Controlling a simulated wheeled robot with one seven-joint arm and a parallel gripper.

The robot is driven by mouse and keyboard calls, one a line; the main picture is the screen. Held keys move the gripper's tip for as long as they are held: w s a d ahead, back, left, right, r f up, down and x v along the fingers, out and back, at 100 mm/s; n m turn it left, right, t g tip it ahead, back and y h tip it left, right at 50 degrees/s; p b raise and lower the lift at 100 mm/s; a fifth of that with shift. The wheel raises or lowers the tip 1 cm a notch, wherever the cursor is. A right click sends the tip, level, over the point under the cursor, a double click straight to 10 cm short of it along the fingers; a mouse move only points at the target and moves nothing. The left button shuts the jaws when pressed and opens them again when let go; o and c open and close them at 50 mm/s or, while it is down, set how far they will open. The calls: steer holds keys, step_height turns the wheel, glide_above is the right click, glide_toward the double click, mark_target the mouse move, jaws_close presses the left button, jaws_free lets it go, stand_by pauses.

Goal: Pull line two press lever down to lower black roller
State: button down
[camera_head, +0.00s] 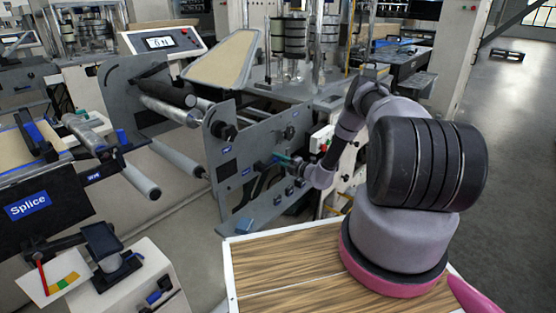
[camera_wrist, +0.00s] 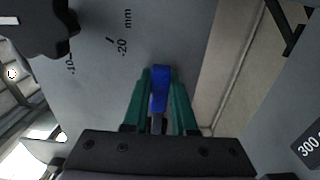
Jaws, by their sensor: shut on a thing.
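My gripper (camera_head: 283,160) reaches the grey side plate of the machine in the head view, its teal fingertips small there. In the wrist view my gripper (camera_wrist: 160,76) has its two green fingers closed on either side of a blue lever handle (camera_wrist: 160,90). The lever's lower part is hidden by the gripper body. The grey plate (camera_head: 250,150) carries small blue labels, too small to read. A roller (camera_head: 168,108) spans left from this plate. I cannot tell which roller the lever moves.
A dark knob (camera_wrist: 45,25) and a scale marked in mm are beside the fingers. A console with a lit display (camera_head: 163,42) stands behind the rollers. A splice table (camera_head: 35,205) is at the left. Open floor (camera_head: 510,110) is at the right.

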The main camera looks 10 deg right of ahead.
steer(key=c, duration=0.7)
jaws_free()
steer(key=shift+f, duration=0.15)
steer(key=shift+s+d, duration=0.1)
steer(key=v, duration=1)
steer(key=shift+s+d, duration=0.15)
steer(key=shift+s, duration=0.1)
